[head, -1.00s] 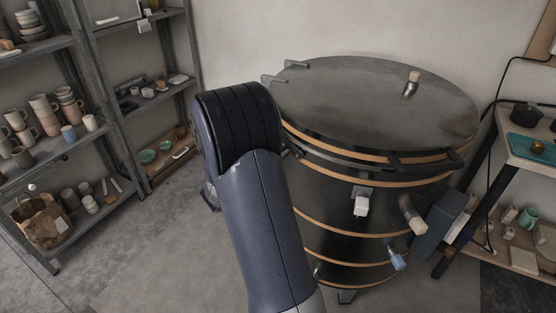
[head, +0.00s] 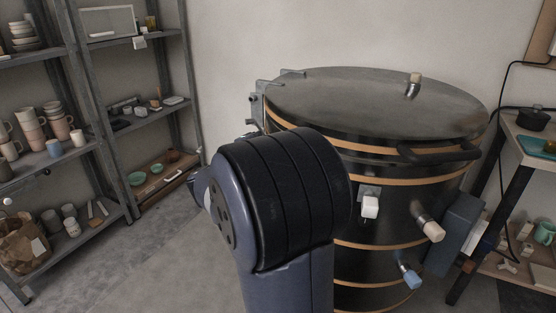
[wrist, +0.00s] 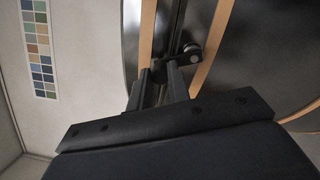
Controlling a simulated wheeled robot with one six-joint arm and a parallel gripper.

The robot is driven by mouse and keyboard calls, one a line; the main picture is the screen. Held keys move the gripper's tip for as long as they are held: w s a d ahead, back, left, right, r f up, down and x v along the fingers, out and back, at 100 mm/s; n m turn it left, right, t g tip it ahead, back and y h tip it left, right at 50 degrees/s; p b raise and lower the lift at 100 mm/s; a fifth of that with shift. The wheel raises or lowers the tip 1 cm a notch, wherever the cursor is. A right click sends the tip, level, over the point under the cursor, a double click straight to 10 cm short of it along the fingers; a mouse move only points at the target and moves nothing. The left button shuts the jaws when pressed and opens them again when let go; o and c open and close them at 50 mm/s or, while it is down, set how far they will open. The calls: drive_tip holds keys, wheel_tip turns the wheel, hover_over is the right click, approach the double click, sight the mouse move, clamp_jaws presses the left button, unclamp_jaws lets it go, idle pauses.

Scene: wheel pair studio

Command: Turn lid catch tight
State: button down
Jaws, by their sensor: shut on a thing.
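The kiln is a dark round drum with tan bands, and its grey lid (head: 375,100) lies closed on top. In the wrist view the lid catch (wrist: 190,52), a small dark metal part with a round end, sits at the seam between two tan bands. My gripper (wrist: 160,80) is shut on the catch, with one finger on each side of it. The part between the fingers is dark and partly hidden. In the head view my arm covers the gripper and the catch.
A dark lid handle (head: 438,153) sticks out at the kiln's front. A white block (head: 370,207), a beige plug (head: 430,229) and a blue plug (head: 410,276) project below it. Shelves with pottery stand left, a table right. A colour chart (wrist: 38,48) hangs on the wall.

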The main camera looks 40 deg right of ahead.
drive_tip(key=shift+s+m+b, duration=0.25)
drive_tip(key=shift+m+b, duration=0.5)
drive_tip(key=shift+b, duration=0.1)
drive_tip(key=shift+s+m+b, duration=0.25)
drive_tip(key=shift+m+b, duration=0.5)
drive_tip(key=shift+b, duration=0.05)
drive_tip(key=c, duration=1.3)
unclamp_jaws()
drive_tip(key=shift+r, duration=0.1)
drive_tip(key=shift+c, duration=0.2)
drive_tip(key=s+a+p, duration=0.1)
drive_tip(key=a+p, duration=0.1)
drive_tip(key=a, duration=0.8)
drive_tip(key=shift+a+f, duration=0.35)
drive_tip(key=shift+f, duration=0.05)
